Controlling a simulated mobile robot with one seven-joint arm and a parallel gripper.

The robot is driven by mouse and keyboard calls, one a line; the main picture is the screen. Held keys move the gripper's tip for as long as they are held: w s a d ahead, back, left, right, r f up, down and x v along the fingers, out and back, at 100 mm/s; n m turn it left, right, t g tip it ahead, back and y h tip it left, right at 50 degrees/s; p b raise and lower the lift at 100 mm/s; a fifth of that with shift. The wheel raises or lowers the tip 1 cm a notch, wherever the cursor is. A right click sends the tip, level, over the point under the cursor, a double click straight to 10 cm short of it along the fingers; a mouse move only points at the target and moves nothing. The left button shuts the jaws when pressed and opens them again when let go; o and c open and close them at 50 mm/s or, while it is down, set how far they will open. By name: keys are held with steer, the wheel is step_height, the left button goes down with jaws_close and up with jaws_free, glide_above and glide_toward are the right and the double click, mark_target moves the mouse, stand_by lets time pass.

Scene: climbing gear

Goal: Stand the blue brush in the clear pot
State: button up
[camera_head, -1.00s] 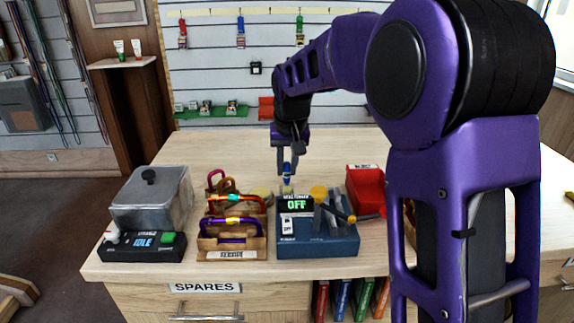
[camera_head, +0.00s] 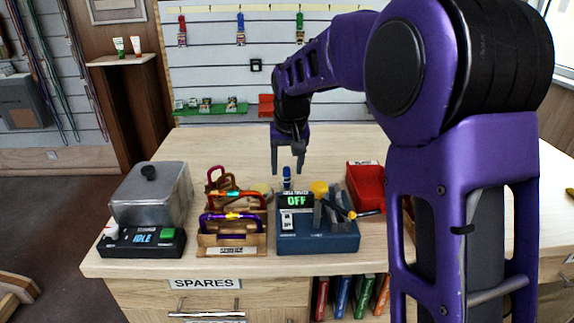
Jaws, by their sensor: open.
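The blue brush (camera_head: 287,177) stands upright behind the blue device box, its blue top showing above the display. The clear pot is hard to make out; the brush's lower end and whatever surrounds it are hidden behind the box. My gripper (camera_head: 288,170) is open, with its two fingers pointing down. It is above and behind the brush top, apart from it and empty.
The blue device box (camera_head: 318,243) with an "OFF" display stands in front of the brush. A wooden rack of carabiners (camera_head: 232,240) is to its left. A red bin (camera_head: 365,180) is to the right. A metal tank (camera_head: 150,195) stands at the far left. The table behind is clear.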

steer(key=p+v, duration=0.3)
steer(key=v, duration=1.4)
steer(key=shift+r, duration=0.25)
